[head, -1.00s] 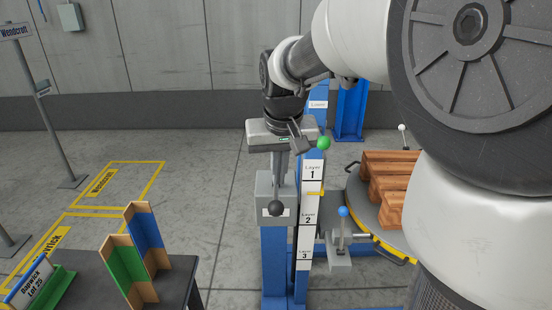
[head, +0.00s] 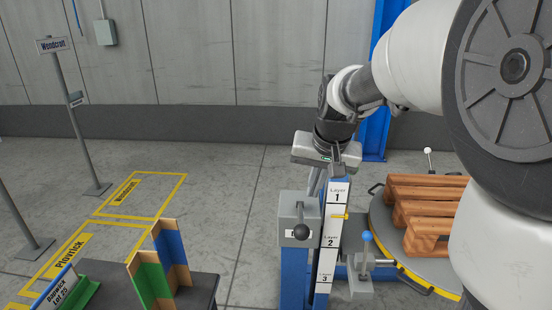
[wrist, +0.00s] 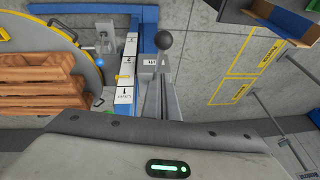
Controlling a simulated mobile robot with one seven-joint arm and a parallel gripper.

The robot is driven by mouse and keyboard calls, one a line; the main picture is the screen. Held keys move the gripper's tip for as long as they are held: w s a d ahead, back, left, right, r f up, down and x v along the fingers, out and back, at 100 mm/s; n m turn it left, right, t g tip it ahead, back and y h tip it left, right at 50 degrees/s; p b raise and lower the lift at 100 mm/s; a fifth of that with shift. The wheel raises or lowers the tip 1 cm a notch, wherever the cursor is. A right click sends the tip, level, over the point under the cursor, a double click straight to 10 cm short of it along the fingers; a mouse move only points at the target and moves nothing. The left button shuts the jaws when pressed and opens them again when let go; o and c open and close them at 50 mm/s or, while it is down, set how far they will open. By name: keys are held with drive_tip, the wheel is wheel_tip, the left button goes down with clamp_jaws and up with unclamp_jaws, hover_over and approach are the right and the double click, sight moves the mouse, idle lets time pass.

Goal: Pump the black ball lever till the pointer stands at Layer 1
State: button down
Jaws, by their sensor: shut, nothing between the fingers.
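The black ball lever (head: 301,232) sticks out from the front of a grey box on a blue post; its ball also shows in the wrist view (wrist: 164,39). The layer scale (head: 327,262) stands just right of the box. The yellow pointer (head: 339,216) is on the scale between the Layer 1 and Layer 2 labels, below Layer 1. My gripper (head: 314,190) is shut and empty, pointing down above and behind the box, apart from the black ball. Its fingertips are partly hidden by the box and scale.
A blue ball lever (head: 367,237) stands right of the scale. Beyond it is a round turntable (head: 384,222) with a wooden pallet (head: 430,205). A dark table (head: 200,288) with green and blue corner pieces is at the lower left. The floor between is clear.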

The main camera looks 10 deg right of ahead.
hover_over(306, 227)
drive_tip(key=w, duration=0.1)
wheel_tip(306, 227, down, 6)
drive_tip(key=shift+s+d+f+b, duration=0.1)
drive_tip(key=shift+s+f+b, duration=0.1)
drive_tip(key=shift+f, duration=0.25)
drive_tip(key=shift+s+f+b, duration=0.1)
drive_tip(key=shift+f+b, duration=0.05)
drive_tip(key=shift+f, duration=0.25)
drive_tip(key=shift+s+f, duration=0.25)
drive_tip(key=shift+f, duration=0.35)
drive_tip(key=shift+f, duration=0.15)
